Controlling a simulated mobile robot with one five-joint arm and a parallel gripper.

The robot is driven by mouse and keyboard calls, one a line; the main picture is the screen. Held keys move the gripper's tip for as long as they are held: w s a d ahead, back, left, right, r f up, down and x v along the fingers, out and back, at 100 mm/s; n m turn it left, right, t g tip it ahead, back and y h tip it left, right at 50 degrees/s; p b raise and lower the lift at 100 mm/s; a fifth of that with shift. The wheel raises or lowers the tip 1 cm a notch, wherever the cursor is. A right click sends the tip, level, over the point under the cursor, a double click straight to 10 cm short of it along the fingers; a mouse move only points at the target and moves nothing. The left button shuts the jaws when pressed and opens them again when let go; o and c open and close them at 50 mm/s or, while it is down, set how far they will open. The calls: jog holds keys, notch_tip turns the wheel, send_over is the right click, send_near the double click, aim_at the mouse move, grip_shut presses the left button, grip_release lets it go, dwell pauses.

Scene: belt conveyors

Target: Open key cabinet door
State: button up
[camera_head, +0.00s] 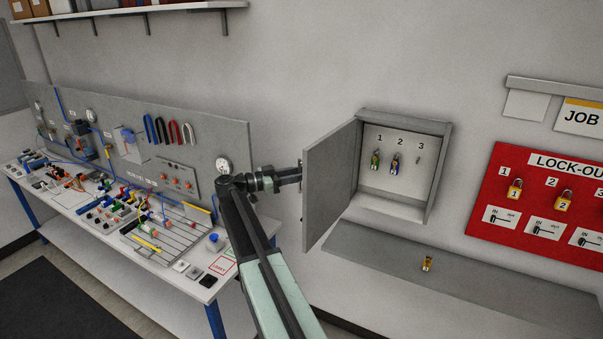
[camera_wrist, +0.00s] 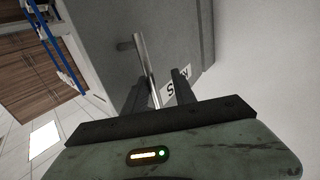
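The key cabinet (camera_head: 447,160) is on the wall. Its grey door (camera_head: 331,180) stands swung wide open, hinged at the cabinet's left side. Inside, keys hang under the numbers 1 and 2, and a bare hook shows under 3. My gripper (camera_head: 294,176) is at the outer face of the door, near its free edge. In the wrist view, my gripper's fingers (camera_wrist: 160,82) are apart, with the metal bar handle (camera_wrist: 143,58) between them. A gap shows between the handle and the right finger. Contact on the left side is unclear.
A grey shelf (camera_head: 470,285) below the cabinet holds a small yellow padlock (camera_head: 427,264). A red lock-out board (camera_head: 485,205) hangs at the right. A workbench (camera_head: 200,291) with parts stands at the left. Bare wall lies above the cabinet.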

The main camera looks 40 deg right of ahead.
jog(key=shift+a, duration=0.1)
jog(key=v, duration=0.7)
jog(key=shift+w+a, duration=0.15)
jog(key=shift+a, duration=0.25)
